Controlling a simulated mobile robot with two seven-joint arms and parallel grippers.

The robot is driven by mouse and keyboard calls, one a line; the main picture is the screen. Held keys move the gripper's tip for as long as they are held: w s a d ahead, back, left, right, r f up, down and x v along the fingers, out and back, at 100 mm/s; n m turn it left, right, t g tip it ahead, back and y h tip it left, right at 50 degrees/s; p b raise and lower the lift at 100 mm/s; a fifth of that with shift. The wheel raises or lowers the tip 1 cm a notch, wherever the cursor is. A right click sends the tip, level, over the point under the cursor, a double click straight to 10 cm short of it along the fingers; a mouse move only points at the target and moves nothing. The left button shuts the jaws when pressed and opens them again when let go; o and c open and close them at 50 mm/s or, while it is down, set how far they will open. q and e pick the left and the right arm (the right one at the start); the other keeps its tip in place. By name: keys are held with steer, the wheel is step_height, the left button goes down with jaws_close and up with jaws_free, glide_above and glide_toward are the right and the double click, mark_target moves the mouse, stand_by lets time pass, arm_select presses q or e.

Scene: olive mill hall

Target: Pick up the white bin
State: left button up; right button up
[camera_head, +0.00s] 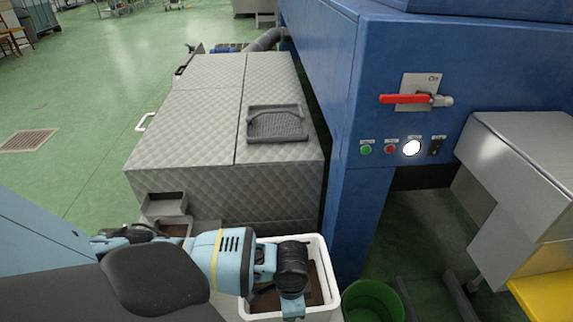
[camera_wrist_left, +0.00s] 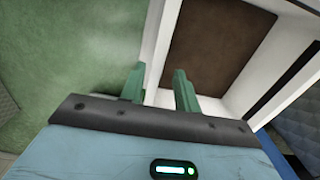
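The white bin (camera_head: 328,272) stands at the bottom centre of the head view, in front of the grey quilted box. It is an open, rectangular bin with a brown bottom inside. My left arm reaches over it and hides much of it; the fingertips are hidden there. In the left wrist view, my left gripper (camera_wrist_left: 158,85) is open, its two green fingers on either side of the bin's white wall (camera_wrist_left: 163,45). One finger is over the green floor side and the other is inside the bin. Whether either touches the wall is unclear. My right gripper is not in view.
The grey quilted box (camera_head: 200,120) bears a dark tray (camera_head: 277,124). A blue machine (camera_head: 345,190) with a red lever (camera_head: 404,99) stands to the right. A green bucket (camera_head: 372,300) is close to the bin's right. Open green floor (camera_head: 90,110) lies left.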

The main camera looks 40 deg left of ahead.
arm_select(q)
steer(key=shift+f, duration=0.7)
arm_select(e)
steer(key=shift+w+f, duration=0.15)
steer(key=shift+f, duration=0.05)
arm_select(q)
step_height(320, 180, down, 4)
steer(key=shift+w+f+b, duration=0.1)
steer(key=shift+f+b, duration=0.05)
steer(key=shift+b, duration=0.8)
steer(key=shift+f, duration=0.35)
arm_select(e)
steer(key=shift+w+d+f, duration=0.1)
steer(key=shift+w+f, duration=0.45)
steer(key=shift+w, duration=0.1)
arm_select(q)
jaws_close()
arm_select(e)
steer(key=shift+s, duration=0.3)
arm_select(q)
steer(key=shift+d, duration=0.1)
